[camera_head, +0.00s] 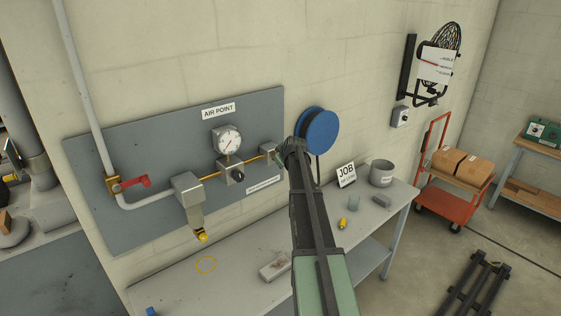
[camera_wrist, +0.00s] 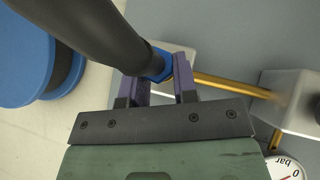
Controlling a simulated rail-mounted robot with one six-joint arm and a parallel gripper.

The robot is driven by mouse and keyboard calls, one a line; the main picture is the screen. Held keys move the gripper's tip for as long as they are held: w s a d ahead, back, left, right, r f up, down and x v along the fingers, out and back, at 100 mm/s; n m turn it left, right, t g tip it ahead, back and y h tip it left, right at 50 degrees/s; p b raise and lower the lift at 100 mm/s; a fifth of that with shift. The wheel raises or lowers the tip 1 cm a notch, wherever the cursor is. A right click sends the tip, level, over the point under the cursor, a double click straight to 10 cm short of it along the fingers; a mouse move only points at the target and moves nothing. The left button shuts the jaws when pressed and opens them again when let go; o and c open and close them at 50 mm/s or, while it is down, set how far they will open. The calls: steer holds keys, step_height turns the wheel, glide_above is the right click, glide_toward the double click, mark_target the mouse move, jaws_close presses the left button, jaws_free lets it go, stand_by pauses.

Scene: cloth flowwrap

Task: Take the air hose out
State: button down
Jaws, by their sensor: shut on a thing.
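The air hose (camera_wrist: 108,35) is a thick black tube in the wrist view, coming in from the upper left. It ends in a blue collar (camera_wrist: 157,68). My gripper (camera_wrist: 160,80) is shut on this collar, one purple-padded finger on each side. The collar sits in front of a pale grey block (camera_wrist: 185,56) on the wall panel; I cannot tell whether it is seated in it. A blue hose reel (camera_head: 320,131) hangs on the wall, right of the panel. In the head view, my arm hides most of the gripper and the hose end.
The grey panel (camera_head: 135,231) carries a gauge (camera_head: 228,140), a red lever valve (camera_head: 132,182), brass pipe and metal blocks. Below is a bench (camera_head: 235,290) with a grey bucket (camera_head: 382,172), a JOB card (camera_head: 346,174) and small items. A red cart (camera_head: 456,200) stands right.

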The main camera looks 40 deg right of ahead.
steer(key=shift+s, duration=2.15)
steer(key=shift+f, duration=0.1)
steer(key=s+d+f+y+b, duration=0.1)
steer(key=s+f+b, duration=0.3)
steer(key=f+b, duration=0.6)
steer(key=s+d+f+m+y+b, duration=0.1)
steer(key=s+d+f+b, duration=0.3)
steer(key=f+b, duration=0.7)
steer(key=s+d+f+y+b, duration=0.1)
steer(key=s+d+f+b, duration=0.2)
steer(key=f+b, duration=0.8)
steer(key=shift+s+f+m, duration=0.3)
steer(key=shift+s, duration=0.3)
steer(key=shift+f+b, duration=0.4)
steer(key=shift+f+b, duration=1.05)
